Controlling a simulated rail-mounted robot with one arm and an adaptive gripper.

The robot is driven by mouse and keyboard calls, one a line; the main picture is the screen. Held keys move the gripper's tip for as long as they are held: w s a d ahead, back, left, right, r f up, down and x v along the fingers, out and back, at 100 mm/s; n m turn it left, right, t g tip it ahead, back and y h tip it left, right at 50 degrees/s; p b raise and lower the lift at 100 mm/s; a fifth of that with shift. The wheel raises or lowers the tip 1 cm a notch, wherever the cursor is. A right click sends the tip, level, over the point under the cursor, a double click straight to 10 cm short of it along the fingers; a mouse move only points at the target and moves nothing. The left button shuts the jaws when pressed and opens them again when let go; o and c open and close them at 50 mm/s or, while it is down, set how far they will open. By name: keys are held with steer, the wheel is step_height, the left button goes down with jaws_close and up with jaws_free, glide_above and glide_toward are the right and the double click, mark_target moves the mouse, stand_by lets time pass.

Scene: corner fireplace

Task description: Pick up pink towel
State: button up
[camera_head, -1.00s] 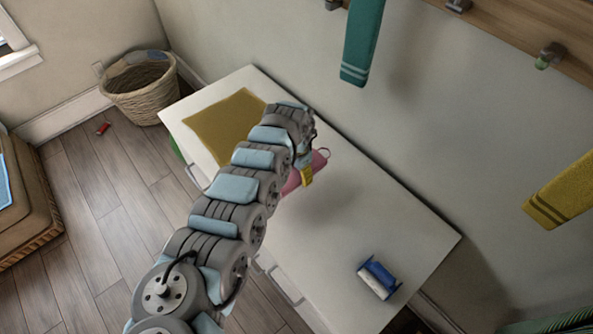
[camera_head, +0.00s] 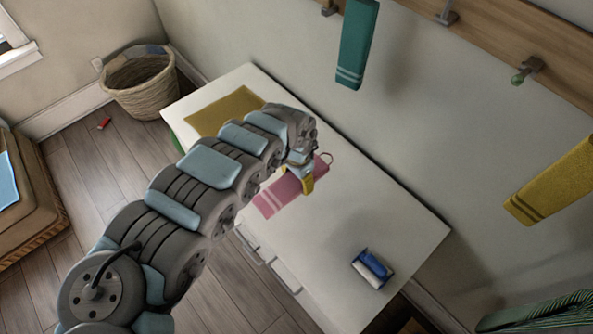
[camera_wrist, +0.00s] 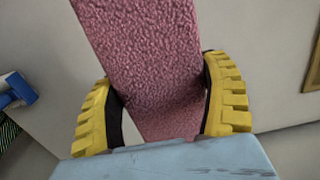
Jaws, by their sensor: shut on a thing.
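The pink towel (camera_head: 283,194) is long and narrow, with paler stripes near its front end and a small loop at its far end. In the head view it is at the white table, under and beside my gripper (camera_head: 308,182). In the wrist view the towel (camera_wrist: 150,50) runs between the yellow fingers of my gripper (camera_wrist: 160,108), which are shut on it. I cannot tell how far it is off the tabletop. My arm hides part of it in the head view.
The white table (camera_head: 400,225) also bears a flat mustard cloth (camera_head: 222,110) and a blue-and-white object (camera_head: 373,268). A teal towel (camera_head: 356,45) and a yellow towel (camera_head: 555,182) hang by the wall. A wicker basket (camera_head: 145,90) stands on the floor.

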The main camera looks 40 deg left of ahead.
mark_target(297, 189)
steer(key=shift+s+d+r+p, duration=0.2)
steer(key=shift+s+r+p, duration=0.45)
steer(key=shift+p, duration=0.3)
steer(key=s+d+r+p, duration=0.1)
steer(key=d+p, duration=0.1)
steer(key=p, duration=0.1)
steer(key=shift+s+r+p, duration=0.1)
steer(key=shift+s+p, duration=0.2)
steer(key=shift+s, duration=0.05)
steer(key=shift+s+d+r+p, duration=0.15)
steer(key=shift+s+d+p, duration=0.4)
steer(key=shift+p, duration=0.3)
steer(key=shift+d, duration=0.2)
